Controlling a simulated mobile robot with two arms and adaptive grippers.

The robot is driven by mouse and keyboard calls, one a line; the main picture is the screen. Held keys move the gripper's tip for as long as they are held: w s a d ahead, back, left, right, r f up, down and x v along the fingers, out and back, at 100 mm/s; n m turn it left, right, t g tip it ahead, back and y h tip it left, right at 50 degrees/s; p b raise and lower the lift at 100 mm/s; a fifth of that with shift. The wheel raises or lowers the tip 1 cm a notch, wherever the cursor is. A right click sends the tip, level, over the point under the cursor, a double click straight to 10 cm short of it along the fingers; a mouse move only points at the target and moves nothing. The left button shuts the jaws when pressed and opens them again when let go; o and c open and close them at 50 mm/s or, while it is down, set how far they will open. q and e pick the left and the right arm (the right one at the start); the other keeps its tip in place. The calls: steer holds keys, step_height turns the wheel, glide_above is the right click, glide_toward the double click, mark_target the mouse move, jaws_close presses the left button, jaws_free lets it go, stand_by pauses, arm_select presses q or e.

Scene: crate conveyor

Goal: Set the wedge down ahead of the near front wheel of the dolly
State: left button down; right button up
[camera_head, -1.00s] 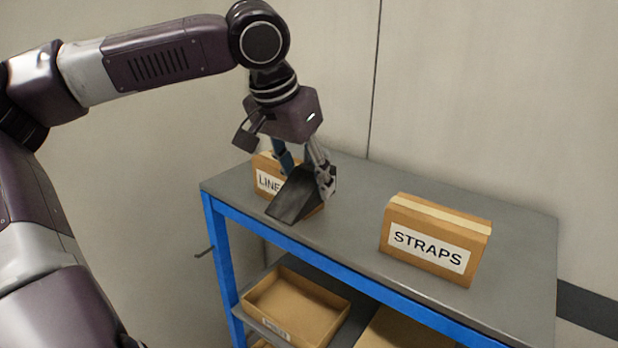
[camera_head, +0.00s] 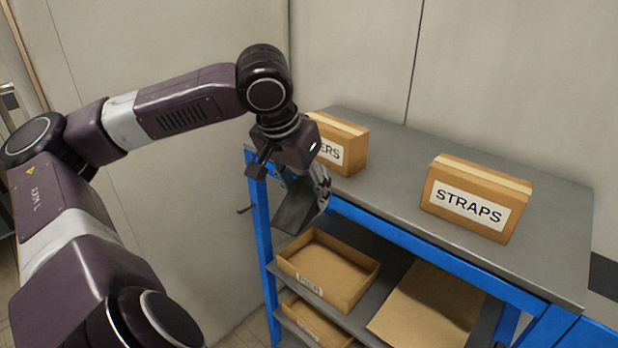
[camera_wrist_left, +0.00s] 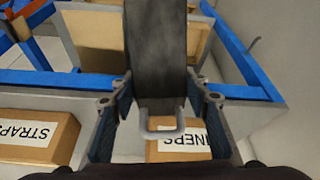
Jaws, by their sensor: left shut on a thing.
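The dark grey wedge (camera_head: 296,206) is in my left gripper (camera_head: 305,190), held in front of the bench's front edge, clear of the top. In the left wrist view the wedge (camera_wrist_left: 158,60) lies between the two fingers of the left gripper (camera_wrist_left: 160,108), its metal handle toward the camera. The left gripper is shut on it. The dolly and its wheels are not in view. My right gripper is not in view.
A blue-framed bench (camera_head: 395,190) has a STRAPS box (camera_head: 480,180) and a box with a partly hidden label (camera_head: 345,140) on top. Cardboard trays (camera_head: 330,268) sit on the shelves below. A wall stands behind; floor shows at lower left.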

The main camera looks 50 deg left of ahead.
mark_target(306, 208)
arm_select(q)
steer(key=shift+s+d+f, duration=0.1)
steer(key=shift+d+f, duration=0.05)
steer(key=shift+f, duration=0.4)
steer(key=shift+s+d+f, duration=0.1)
steer(key=shift+f, duration=0.45)
steer(key=shift+s+f, duration=0.2)
steer(key=shift+f, duration=0.3)
steer(key=shift+d+f, duration=0.15)
